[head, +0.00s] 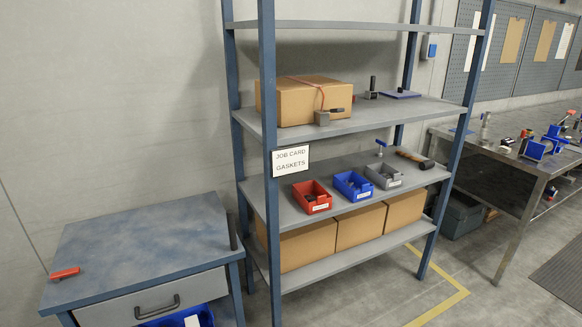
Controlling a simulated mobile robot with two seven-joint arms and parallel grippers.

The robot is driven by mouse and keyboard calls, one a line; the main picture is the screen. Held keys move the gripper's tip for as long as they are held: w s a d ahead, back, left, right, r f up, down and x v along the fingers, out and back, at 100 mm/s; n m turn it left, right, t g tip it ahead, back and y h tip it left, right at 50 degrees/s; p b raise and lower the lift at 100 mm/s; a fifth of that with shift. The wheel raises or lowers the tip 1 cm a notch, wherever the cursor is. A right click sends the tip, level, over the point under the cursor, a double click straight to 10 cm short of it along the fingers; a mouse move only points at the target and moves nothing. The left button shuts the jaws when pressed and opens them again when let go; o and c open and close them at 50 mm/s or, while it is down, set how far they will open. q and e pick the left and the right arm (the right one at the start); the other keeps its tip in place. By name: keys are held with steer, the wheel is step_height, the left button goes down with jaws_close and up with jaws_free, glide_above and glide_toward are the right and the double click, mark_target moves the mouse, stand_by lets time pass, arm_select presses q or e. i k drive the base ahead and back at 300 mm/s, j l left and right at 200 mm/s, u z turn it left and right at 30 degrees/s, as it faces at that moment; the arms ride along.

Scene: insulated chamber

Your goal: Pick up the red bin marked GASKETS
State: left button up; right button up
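The red bin (311,198) sits on the middle shelf (269,203) of a blue and grey rack, close to the shelf's front edge. It has a white label on its front, too small to read, and dark contents. A blue bin (352,186) and a grey bin (384,176) stand to its right in a row. A white card (291,161) reading "JOB CARD GASKETS" hangs at the rack's front left post, up and left of the red bin. Neither of my grippers shows in the head view.
A cardboard box (297,101) stands on the shelf above, and several boxes (361,227) fill the shelf below. A blue-grey cabinet (140,240) with a red object (65,273) on top stands at left. A steel workbench (500,152) stands at right. Floor by the yellow line (440,307) is clear.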

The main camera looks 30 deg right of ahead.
mark_target(313, 198)
steer(key=i+l+z, duration=0.1)
steer(key=l+z, duration=0.25)
steer(key=i+l+z, duration=0.15)
steer(key=l+z, duration=0.15)
steer(key=l, duration=0.2)
steer(key=i+l+z, duration=0.15)
steer(key=l+z, duration=0.2)
